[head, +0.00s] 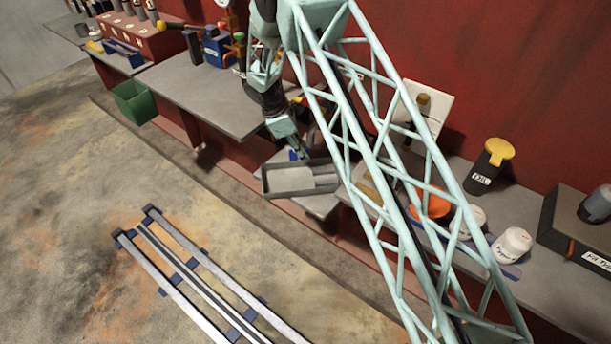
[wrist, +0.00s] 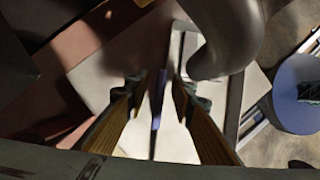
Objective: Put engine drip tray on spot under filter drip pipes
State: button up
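The drip tray (head: 290,194) is a shallow grey rectangular tray with raised walls, at the middle of the head view. It overlaps a low grey shelf (head: 318,206), and its near-left corner reaches past the shelf edge. I cannot tell whether it touches the shelf. My gripper (head: 298,154) points down at the tray's far side. In the wrist view the gripper's two brown fingers (wrist: 160,84) stand apart. A narrow blue strip (wrist: 157,88) and a pale surface show between them; I see no clear grip on the tray. I cannot make out the filter drip pipes or the spot.
A green bin (head: 133,102) stands on the floor at left. A grey bench (head: 205,95) holds a blue device and gauges. At right are an oil can (head: 488,165) with a yellow top and white jars (head: 511,245). Metal rails (head: 200,275) lie on the floor in front.

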jog(key=shift+c, duration=0.7)
grip_shut()
jog(key=shift+r, duration=0.2)
jog(key=shift+r, duration=0.5)
jog(key=shift+s+a+r+p, duration=0.15)
jog(key=shift+s+r+p, duration=0.1)
jog(key=shift+r, duration=0.3)
jog(key=shift+s+a+r+p, duration=0.1)
jog(key=shift+r+p, duration=0.1)
jog(key=shift+r, duration=0.35)
jog(key=s+a+p, duration=0.1)
jog(key=s+a, duration=0.9)
jog(key=s, duration=0.4)
